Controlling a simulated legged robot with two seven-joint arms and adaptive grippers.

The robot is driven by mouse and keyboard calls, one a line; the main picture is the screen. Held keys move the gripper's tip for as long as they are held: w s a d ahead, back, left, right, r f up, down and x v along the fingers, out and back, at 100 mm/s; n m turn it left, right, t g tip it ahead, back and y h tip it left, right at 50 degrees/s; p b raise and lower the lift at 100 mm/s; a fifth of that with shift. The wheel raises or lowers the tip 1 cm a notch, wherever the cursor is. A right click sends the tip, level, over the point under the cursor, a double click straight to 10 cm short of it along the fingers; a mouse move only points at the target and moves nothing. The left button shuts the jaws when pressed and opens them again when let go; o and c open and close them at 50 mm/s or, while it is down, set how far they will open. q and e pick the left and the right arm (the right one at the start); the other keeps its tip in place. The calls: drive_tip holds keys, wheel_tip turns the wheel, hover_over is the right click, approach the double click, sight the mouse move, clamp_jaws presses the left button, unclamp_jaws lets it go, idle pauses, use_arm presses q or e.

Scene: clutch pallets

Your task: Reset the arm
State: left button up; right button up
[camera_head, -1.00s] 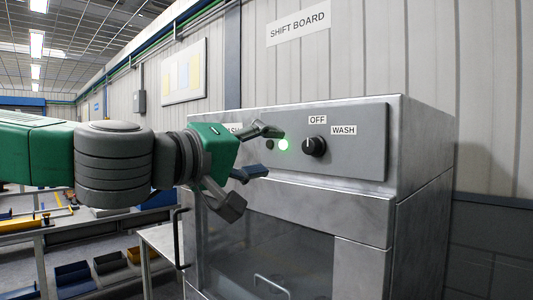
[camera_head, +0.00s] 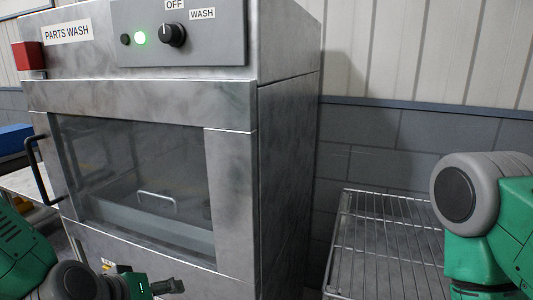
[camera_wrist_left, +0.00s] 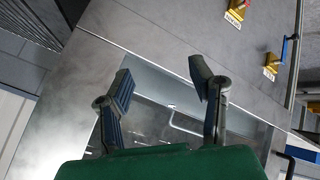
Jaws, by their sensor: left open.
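My left gripper (camera_wrist_left: 162,75) is open and empty in the left wrist view. In the head view my left arm is low at the bottom left, with the gripper (camera_head: 160,288) partly cut off by the lower edge, in front of the washer's lower front. The metal parts washer (camera_head: 285,150) stands in front of me with its glass door (camera_head: 140,180) closed.
A wire rack (camera_head: 385,240) stands right of the washer, with its visible surface empty. A red box (camera_head: 28,56) is on the washer's left side. The black door handle (camera_head: 40,168) sticks out at the left.

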use_arm(q)
drive_tip(key=s+a+f+m+g+y+b, duration=0.1)
drive_tip(key=s+a+f+m+g, duration=0.1)
drive_tip(key=s+f, duration=1)
drive_tip(key=s+a+f+m+g+y+b, duration=0.2)
drive_tip(key=s+a+f+g, duration=0.3)
drive_tip(key=s+f, duration=0.7)
wheel_tip(320, 180, down, 3)
drive_tip(key=shift+s+a+m+g, duration=0.3)
drive_tip(key=shift+a+m, duration=0.2)
drive_tip(key=shift+a, duration=0.25)
drive_tip(key=shift+w, duration=0.15)
